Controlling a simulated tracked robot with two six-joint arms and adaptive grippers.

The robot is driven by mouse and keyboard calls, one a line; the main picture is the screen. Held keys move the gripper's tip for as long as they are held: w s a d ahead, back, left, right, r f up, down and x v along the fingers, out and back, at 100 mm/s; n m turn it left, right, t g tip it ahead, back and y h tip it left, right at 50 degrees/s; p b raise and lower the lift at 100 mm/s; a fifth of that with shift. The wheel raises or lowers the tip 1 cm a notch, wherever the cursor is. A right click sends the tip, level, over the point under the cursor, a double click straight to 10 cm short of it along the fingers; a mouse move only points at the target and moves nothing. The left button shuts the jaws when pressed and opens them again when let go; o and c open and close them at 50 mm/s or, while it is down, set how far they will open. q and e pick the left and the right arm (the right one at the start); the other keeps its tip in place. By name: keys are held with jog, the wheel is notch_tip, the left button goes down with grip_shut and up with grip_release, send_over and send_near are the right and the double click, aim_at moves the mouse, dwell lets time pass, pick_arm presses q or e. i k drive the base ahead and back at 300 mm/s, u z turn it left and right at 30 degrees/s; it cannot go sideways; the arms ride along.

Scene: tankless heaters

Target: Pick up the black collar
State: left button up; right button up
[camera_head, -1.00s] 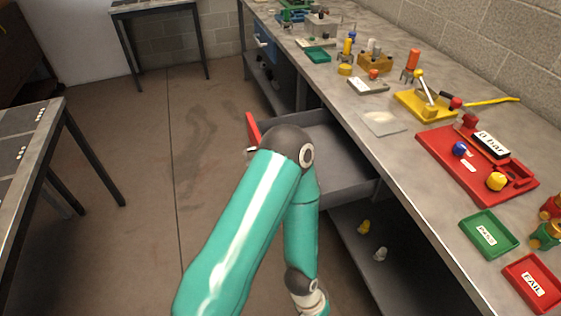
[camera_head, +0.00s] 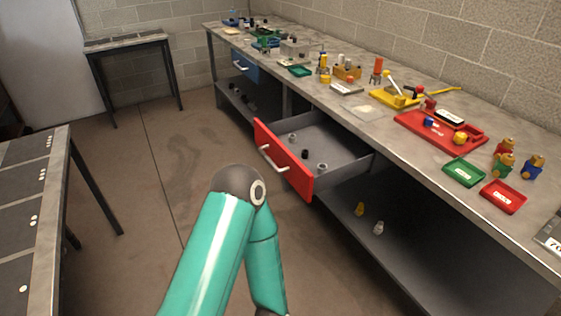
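A small black ring-like piece (camera_head: 305,155), which looks like the black collar, lies on the floor of the open drawer (camera_head: 340,137). It is between two pale grey ring-like pieces, one nearer the back left (camera_head: 292,137) and one nearer the front right (camera_head: 322,167). The drawer has a red front (camera_head: 284,160) with a light handle. One of my teal arms rises from the bottom of the picture, with its elbow in front of the drawer. Neither gripper is in view.
A long workbench (camera_head: 385,135) runs along the wall, carrying a red tray (camera_head: 412,124), a green tray (camera_head: 464,172) and a red FAIL tray (camera_head: 503,197). The floor left of the drawer is clear.

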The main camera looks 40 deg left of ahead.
aim_at(305, 153)
jog(key=u, duration=1.15)
jog(key=k, duration=0.1)
jog(key=u, duration=0.3)
jog(key=i, duration=1.05)
